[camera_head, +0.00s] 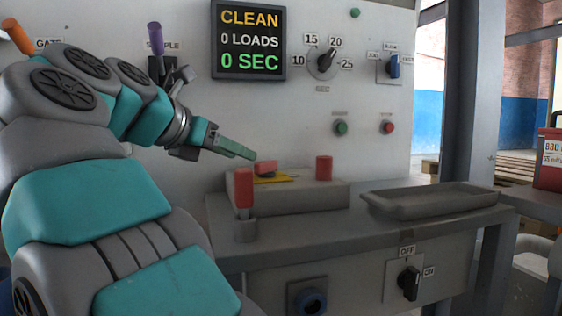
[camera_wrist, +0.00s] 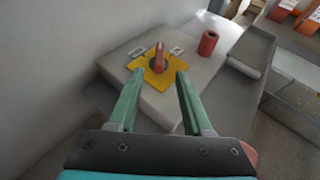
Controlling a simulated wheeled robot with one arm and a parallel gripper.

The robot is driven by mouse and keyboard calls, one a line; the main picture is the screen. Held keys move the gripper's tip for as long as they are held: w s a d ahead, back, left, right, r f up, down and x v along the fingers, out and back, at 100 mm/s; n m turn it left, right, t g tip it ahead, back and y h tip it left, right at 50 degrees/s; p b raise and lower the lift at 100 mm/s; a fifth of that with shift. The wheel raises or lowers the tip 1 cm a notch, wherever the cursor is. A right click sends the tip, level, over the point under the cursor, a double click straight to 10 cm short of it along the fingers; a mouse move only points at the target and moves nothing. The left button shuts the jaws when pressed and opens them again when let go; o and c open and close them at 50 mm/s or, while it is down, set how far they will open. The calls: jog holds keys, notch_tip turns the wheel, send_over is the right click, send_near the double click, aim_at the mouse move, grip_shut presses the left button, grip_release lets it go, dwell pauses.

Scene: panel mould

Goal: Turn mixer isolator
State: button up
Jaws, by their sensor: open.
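The isolator is a red handle (camera_head: 266,167) on a yellow plate (camera_head: 285,178), on top of a low grey box (camera_head: 310,199) on the bench. In the wrist view the red handle (camera_wrist: 159,58) runs roughly up and down the picture on the yellow plate (camera_wrist: 148,75), with a small pale label on either side beyond it. The label text is too small to read. My gripper (camera_head: 250,154) is open and empty. In the wrist view its green fingers (camera_wrist: 160,73) are apart, their tips just short of the handle and either side of its line. I see no contact.
A red cylinder (camera_head: 323,167) stands on the box's right side, and a red-gripped lever (camera_head: 244,190) stands before it. A grey tray (camera_head: 430,199) lies to the right. A black OFF/ON switch (camera_head: 408,283) is on the bench front. The panel display (camera_head: 249,40) reads CLEAN, 0 LOADS, 0 SEC.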

aim_at(258, 163)
jog(key=shift+w+d+f, duration=0.15)
jog(key=shift+w+d, duration=0.1)
jog(key=shift+w, duration=0.1)
jog(key=x, duration=0.7)
jog(key=shift+f, duration=0.1)
jog(key=shift+c, duration=0.2)
grip_shut()
